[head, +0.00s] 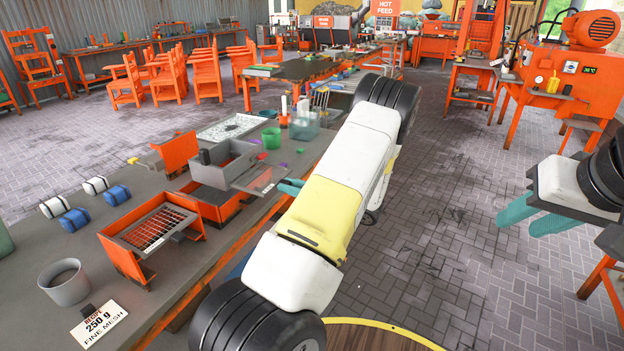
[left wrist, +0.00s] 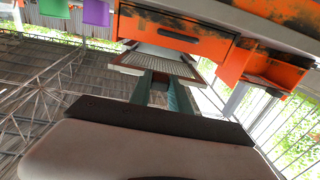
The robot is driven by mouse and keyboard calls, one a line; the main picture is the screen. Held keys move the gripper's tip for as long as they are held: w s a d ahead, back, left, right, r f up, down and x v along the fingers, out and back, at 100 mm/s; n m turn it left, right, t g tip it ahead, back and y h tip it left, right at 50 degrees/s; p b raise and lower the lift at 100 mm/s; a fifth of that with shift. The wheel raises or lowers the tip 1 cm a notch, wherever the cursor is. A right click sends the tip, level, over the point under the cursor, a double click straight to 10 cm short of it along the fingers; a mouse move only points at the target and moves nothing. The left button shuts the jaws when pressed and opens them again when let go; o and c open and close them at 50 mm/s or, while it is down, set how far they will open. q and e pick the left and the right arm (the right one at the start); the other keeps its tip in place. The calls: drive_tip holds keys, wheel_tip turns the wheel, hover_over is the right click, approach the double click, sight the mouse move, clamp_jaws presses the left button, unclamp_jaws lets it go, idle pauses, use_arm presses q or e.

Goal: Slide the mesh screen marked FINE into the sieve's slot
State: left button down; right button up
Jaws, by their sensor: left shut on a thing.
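My left gripper (head: 289,187) is shut on a framed mesh screen (head: 262,179), which sticks out level from its teal fingers. The sieve, a grey hopper (head: 222,160) on an orange body (head: 214,206), stands just left of the screen. In the left wrist view the fingers (left wrist: 163,92) hold the near edge of the screen (left wrist: 158,66). Its far edge is close to the orange sieve body (left wrist: 185,36), which has a dark slot-like recess. I cannot tell whether the screen's edge is inside. No FINE mark is legible. My right gripper (head: 535,214) is open and empty, away from the bench.
An orange rack (head: 122,258) with a mesh screen (head: 157,229) stands nearer on the bench. A grey cup (head: 64,284) and a card (head: 99,325) reading "250 g FINE MESH" are in front. Blue and white rolls lie left.

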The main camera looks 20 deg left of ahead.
sight(275, 180)
use_arm(q)
drive_tip(key=shift+w+a, duration=0.2)
drive_tip(key=shift+a, duration=2)
drive_tip(key=shift+w+a, duration=0.15)
drive_tip(key=shift+a, duration=2.1)
drive_tip(key=shift+w+a, duration=0.2)
drive_tip(key=shift+a, duration=2)
drive_tip(key=c, duration=1.1)
unclamp_jaws()
drive_tip(key=shift+s+d, duration=0.15)
drive_tip(key=shift+d, duration=1.8)
drive_tip(key=shift+s+d, duration=0.15)
drive_tip(key=shift+d, duration=1.8)
